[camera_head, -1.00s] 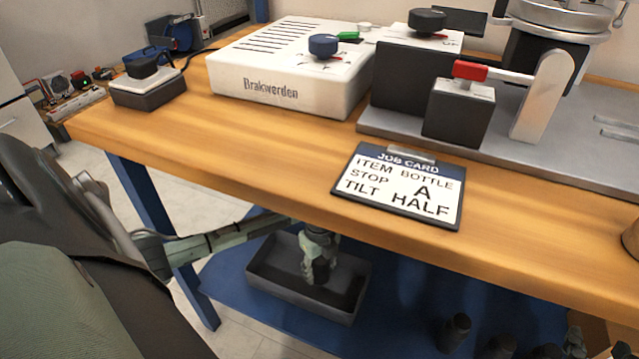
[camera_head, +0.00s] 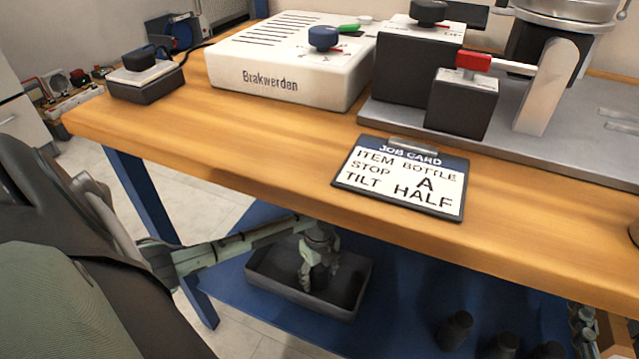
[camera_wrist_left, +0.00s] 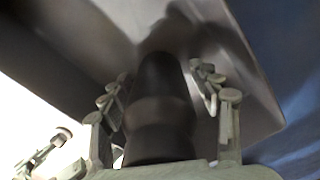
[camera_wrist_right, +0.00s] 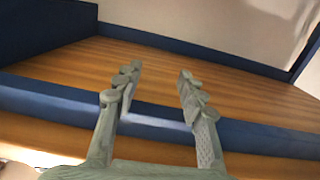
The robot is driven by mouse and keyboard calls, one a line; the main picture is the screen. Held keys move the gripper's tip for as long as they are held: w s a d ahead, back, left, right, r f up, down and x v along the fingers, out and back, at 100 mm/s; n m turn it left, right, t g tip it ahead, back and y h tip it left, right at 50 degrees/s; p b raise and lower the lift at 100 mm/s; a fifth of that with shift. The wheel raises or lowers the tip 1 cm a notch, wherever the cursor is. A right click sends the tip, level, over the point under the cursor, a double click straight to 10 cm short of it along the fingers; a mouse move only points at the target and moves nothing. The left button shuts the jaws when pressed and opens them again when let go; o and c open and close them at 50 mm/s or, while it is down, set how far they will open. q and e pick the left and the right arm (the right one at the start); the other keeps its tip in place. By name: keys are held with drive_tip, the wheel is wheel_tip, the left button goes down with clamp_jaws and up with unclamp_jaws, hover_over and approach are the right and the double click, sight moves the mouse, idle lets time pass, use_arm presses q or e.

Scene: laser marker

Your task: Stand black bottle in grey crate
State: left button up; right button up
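The black bottle (camera_wrist_left: 160,110) is between the fingers of my left gripper (camera_wrist_left: 165,100) in the left wrist view, with a gap on each side. It appears upright inside the grey crate (camera_head: 270,282), which stands under the bench. My left gripper also shows in the head view (camera_head: 320,280), reaching down into the crate with its fingers spread; there the bottle is hard to make out. The crate's wall also shows behind the bottle in the left wrist view (camera_wrist_left: 245,75). My right gripper (camera_wrist_right: 155,85) is open and empty in the right wrist view.
Several dark bottles, one of them (camera_head: 455,330), stand on the blue surface (camera_head: 400,320) right of the crate. The wooden bench (camera_head: 280,170) overhangs the crate and carries a job card (camera_head: 405,180) and a white machine (camera_head: 285,75). A blue bench leg (camera_head: 150,200) stands left of the crate.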

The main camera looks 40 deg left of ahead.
use_arm(q)
drive_tip(key=shift+r, duration=0.1)
